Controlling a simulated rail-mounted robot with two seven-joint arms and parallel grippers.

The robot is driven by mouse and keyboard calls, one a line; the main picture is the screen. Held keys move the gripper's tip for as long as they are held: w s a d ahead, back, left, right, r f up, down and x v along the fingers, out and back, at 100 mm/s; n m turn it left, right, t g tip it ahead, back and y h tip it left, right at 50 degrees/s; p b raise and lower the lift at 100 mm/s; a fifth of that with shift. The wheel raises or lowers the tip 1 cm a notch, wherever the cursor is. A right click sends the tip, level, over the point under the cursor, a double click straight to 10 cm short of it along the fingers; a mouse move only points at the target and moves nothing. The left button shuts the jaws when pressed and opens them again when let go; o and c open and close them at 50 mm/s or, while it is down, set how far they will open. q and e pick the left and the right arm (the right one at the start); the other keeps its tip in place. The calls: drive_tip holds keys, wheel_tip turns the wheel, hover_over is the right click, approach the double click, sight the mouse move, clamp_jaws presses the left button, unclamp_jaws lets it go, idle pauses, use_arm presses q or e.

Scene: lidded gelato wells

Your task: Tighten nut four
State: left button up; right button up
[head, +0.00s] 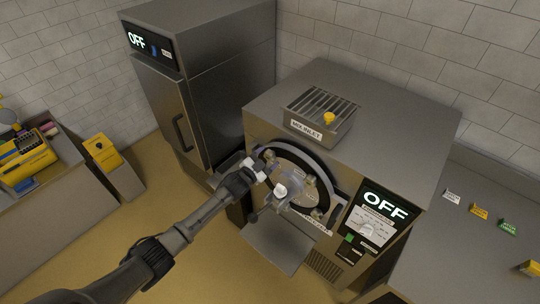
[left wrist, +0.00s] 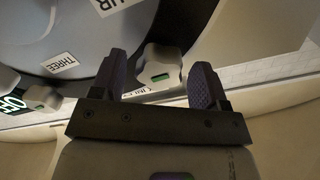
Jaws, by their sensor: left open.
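The freezer's round front door (head: 303,173) carries several nuts around its rim. My left gripper (head: 262,170) is at the upper left of this door. In the left wrist view, a pale lobed nut (left wrist: 158,68) with a green mark lies between the fingers of my open left gripper (left wrist: 158,75). Gaps show beside the nut, and I cannot tell whether either finger touches it. A label ending in "UR" (left wrist: 110,5) is partly cut off at the top edge. A "THREE" label (left wrist: 60,64) is on the door to its left. My right gripper is not in view.
A pale spout (head: 282,190) sticks out from the door's middle, close to my left gripper. A tray (head: 278,245) juts out below. The control panel (head: 372,222) reads OFF. A tall steel cabinet (head: 200,85) stands at left, also reading OFF.

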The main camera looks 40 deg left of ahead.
sight(268, 157)
use_arm(q)
drive_tip(key=s+p, duration=0.3)
drive_tip(key=shift+s+a+r, duration=0.1)
drive_tip(key=shift+s+r, duration=0.05)
drive_tip(key=shift+s, duration=0.2)
drive_tip(key=shift+s+p, duration=0.6)
drive_tip(key=shift+s, duration=0.5)
drive_tip(key=s+a, duration=0.1)
drive_tip(key=s, duration=1.2)
drive_tip(key=shift+s+b, duration=0.3)
drive_tip(key=shift+s, duration=0.1)
